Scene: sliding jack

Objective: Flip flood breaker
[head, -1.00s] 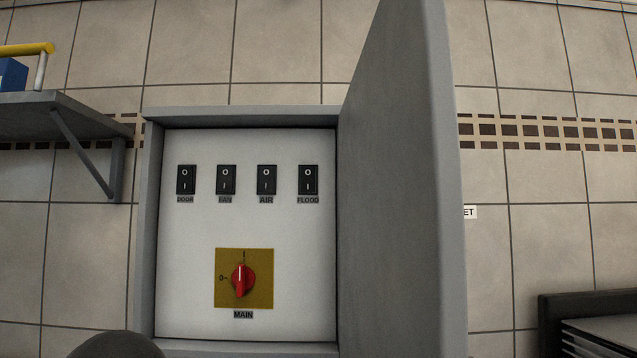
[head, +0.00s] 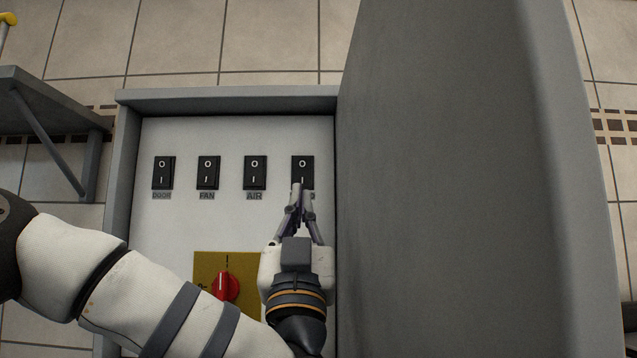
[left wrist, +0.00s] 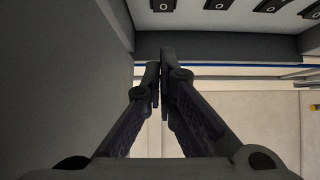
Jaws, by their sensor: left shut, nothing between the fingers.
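The flood breaker (head: 303,167) is the black rocker switch at the right end of the row in the open grey box. Its label is mostly hidden behind my left gripper (head: 299,190). The gripper is shut and empty, with its fingertips over the lower part of the flood breaker in the head view. I cannot tell whether they touch it. In the left wrist view the closed fingers (left wrist: 159,68) stand close together, with black switches (left wrist: 215,5) at the top edge. My right gripper is not in view.
The door, fan (head: 208,172) and air (head: 255,172) switches sit to the left. The red main knob (head: 225,286) is on a yellow plate below, partly behind my arm. The open box door (head: 450,180) stands close on the right. A grey shelf (head: 45,110) is at the left.

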